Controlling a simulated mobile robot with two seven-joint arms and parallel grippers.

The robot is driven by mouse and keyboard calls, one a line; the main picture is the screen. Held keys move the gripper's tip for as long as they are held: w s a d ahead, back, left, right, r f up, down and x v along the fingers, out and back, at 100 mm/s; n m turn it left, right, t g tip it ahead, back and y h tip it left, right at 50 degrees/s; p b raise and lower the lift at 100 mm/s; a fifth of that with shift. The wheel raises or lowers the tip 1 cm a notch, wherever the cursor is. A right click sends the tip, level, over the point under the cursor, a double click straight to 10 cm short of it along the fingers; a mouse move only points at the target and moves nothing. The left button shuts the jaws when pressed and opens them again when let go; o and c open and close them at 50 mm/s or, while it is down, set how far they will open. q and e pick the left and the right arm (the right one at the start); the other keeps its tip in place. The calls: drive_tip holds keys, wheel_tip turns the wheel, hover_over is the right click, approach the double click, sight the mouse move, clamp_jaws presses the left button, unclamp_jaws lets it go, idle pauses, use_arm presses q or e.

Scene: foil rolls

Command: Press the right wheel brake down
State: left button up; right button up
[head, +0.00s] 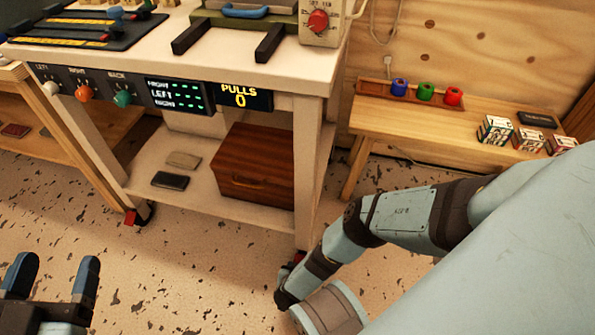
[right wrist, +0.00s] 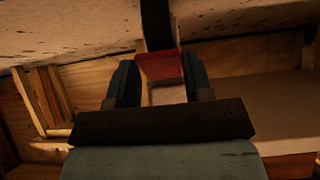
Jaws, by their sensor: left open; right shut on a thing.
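The white workbench (head: 310,72) stands on legs with wheels at the bottom. The right wheel brake is a small red tab at the foot of the near right leg; it shows in the head view (head: 300,256) and in the right wrist view (right wrist: 160,65). My right gripper (head: 284,284) is down at that foot, mostly hidden by its own arm in the head view. In the right wrist view its fingers (right wrist: 158,75) stand on both sides of the red tab, shut on it. The left wheel brake (head: 131,217) is red at the left leg. My left gripper (head: 58,275) is open and empty.
A brown wooden box (head: 255,170) and dark flat things lie on the bench's lower shelf (head: 145,160). A low wooden bench (head: 420,118) with coloured rolls and small boxes stands right by the wall. The speckled floor (head: 200,265) in front is clear.

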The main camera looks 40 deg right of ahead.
drive_tip(key=shift+f, duration=0.1)
idle(0.4)
drive_tip(key=o, duration=0.9)
use_arm(q)
drive_tip(key=shift+d, duration=0.1)
